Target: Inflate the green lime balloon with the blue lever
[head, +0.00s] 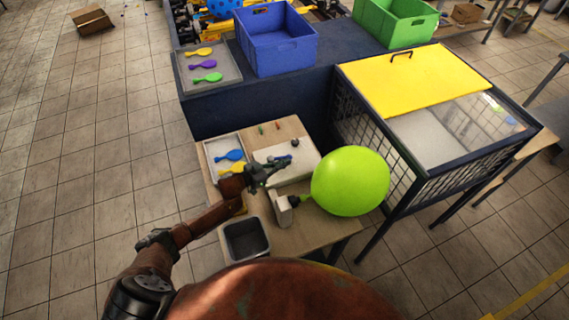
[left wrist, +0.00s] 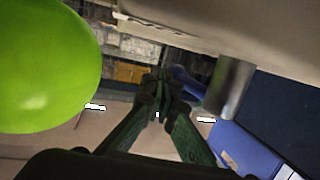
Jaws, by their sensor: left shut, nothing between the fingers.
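The lime green balloon (head: 350,181) is large and round in the head view. Its neck is at the dark nozzle of a small white stand (head: 282,210) on the wooden table. It also fills the upper left of the left wrist view (left wrist: 45,65). My left gripper (head: 280,166) is shut and empty over the white machine, left of the balloon. Its fingertips (left wrist: 160,88) meet in the left wrist view. The blue lever (left wrist: 186,79) shows just beyond and right of them; whether they touch it I cannot tell. In the head view my gripper mostly hides the lever.
A tray (head: 212,150) holds blue and yellow uninflated balloons. A dark grey bin (head: 245,238) stands at the table's front. A mesh cage with a yellow lid (head: 405,80) stands at right. Blue (head: 275,40) and green (head: 395,22) crates and another balloon tray (head: 190,85) are behind.

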